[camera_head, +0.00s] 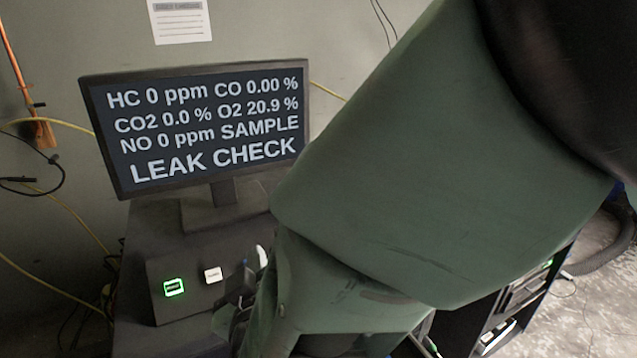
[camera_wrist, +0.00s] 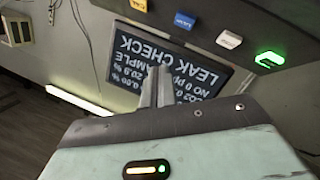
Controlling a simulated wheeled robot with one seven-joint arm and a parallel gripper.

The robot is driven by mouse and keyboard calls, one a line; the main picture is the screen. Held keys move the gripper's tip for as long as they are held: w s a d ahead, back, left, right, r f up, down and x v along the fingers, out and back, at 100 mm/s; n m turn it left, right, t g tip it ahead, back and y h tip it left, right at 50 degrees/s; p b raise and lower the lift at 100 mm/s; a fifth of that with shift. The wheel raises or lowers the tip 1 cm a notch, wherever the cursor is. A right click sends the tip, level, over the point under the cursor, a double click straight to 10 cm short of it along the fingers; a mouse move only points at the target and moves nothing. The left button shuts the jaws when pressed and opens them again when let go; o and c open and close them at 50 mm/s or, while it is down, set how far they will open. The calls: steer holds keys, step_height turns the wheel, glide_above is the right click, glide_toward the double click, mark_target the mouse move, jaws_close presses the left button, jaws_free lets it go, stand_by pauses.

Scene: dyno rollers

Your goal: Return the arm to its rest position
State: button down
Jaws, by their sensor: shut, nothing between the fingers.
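My arm (camera_head: 430,190) reaches across the right half of the head view, its large green links in front of the panel's right part. My gripper (camera_wrist: 159,72) shows in the wrist view with its two fingers together, shut and empty. The fingertips overlap the monitor in that picture and appear clear of the buttons. In the head view the fingers cannot be told apart from the dark parts near the panel.
The monitor (camera_head: 203,125) reads "LEAK CHECK" and stands behind the button panel (camera_head: 190,305). The panel has a lit green button (camera_head: 174,287) and a white button (camera_head: 212,275); blue (camera_wrist: 185,20) and orange ones show at the wrist. Cables hang at left. A dark rack (camera_head: 500,320) stands right.

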steer(key=f+g+b, duration=0.1)
steer(key=d+f+g+y+b, duration=0.1)
steer(key=f+g, duration=0.1)
steer(key=g, duration=0.1)
steer(key=shift+w+d+m+b, duration=0.15)
steer(key=shift+w+m+b, duration=0.25)
steer(key=s+d+f+g+h+b, duration=0.2)
steer(key=s+d+g, duration=0.2)
steer(key=d, duration=0.4)
steer(key=s+d+f+m+g+h+b, duration=0.1)
steer(key=s+d+f+g+b, duration=0.2)
steer(key=s+d, duration=0.3)
steer(key=s+d+f+g+h+b, duration=0.2)
steer(key=s+d+g, duration=0.3)
steer(key=d, duration=0.7)
steer(key=shift+s+f+m+h, duration=0.15)
steer(key=shift+s+m+h, duration=0.15)
steer(key=shift+s+m, duration=0.15)
steer(key=shift+a, duration=0.2)
